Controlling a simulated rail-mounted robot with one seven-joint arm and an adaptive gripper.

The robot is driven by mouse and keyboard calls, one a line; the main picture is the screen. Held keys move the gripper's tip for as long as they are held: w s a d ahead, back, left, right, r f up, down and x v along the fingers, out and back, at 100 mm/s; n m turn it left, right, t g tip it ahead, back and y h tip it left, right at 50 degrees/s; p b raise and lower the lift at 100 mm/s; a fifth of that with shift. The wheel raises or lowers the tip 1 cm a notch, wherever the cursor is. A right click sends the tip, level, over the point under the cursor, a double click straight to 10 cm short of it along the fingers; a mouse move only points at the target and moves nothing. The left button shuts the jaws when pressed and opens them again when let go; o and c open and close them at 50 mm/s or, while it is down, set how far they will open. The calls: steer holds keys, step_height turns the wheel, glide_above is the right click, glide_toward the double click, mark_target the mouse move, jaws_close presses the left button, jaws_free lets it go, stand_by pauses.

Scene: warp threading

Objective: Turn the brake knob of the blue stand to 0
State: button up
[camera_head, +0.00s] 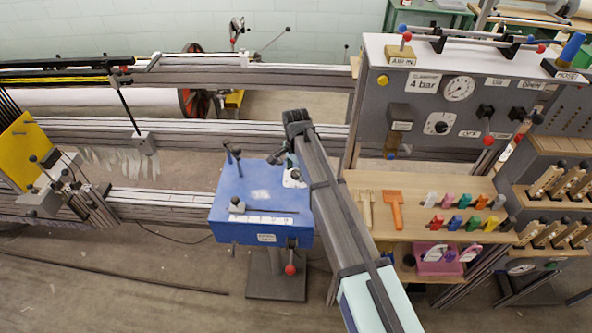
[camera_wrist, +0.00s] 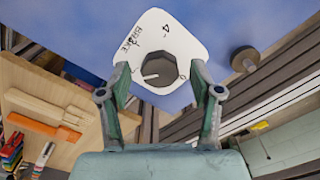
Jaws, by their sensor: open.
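The blue stand (camera_head: 232,190) is left of my arm in the head view, and its blue top also fills the upper part of the wrist view (camera_wrist: 85,25). The white brake plate (camera_head: 291,181) is at its right edge, partly hidden by my arm. In the wrist view the plate (camera_wrist: 160,28) reads "BRAKE" and "4", with a small mark at right that looks like a 0. The dark, many-sided brake knob (camera_wrist: 165,66) has a white line pointing left. My gripper (camera_wrist: 160,74) is open, one finger on each side of the knob; contact cannot be told.
Small dark posts (camera_head: 232,155) and a red-tipped lever (camera_head: 290,269) are on the stand. A wooden shelf (camera_head: 350,190) with colored tools is to the right, below a grey control panel (camera_head: 400,85). Metal rails (camera_head: 160,205) run left.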

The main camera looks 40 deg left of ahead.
steer(key=c, duration=1.1)
steer(key=shift+c, duration=0.2)
steer(key=shift+n, duration=0.4)
steer(key=n+b, duration=0.1)
steer(key=n, duration=0.4)
steer(key=shift+b, duration=0.3)
steer(key=n+b, duration=0.1)
steer(key=n, duration=0.5)
steer(key=shift+n, duration=0.3)
steer(key=n, duration=0.6)
steer(key=shift+b, duration=0.3)
steer(key=n, duration=0.6)
steer(key=shift+n, duration=0.4)
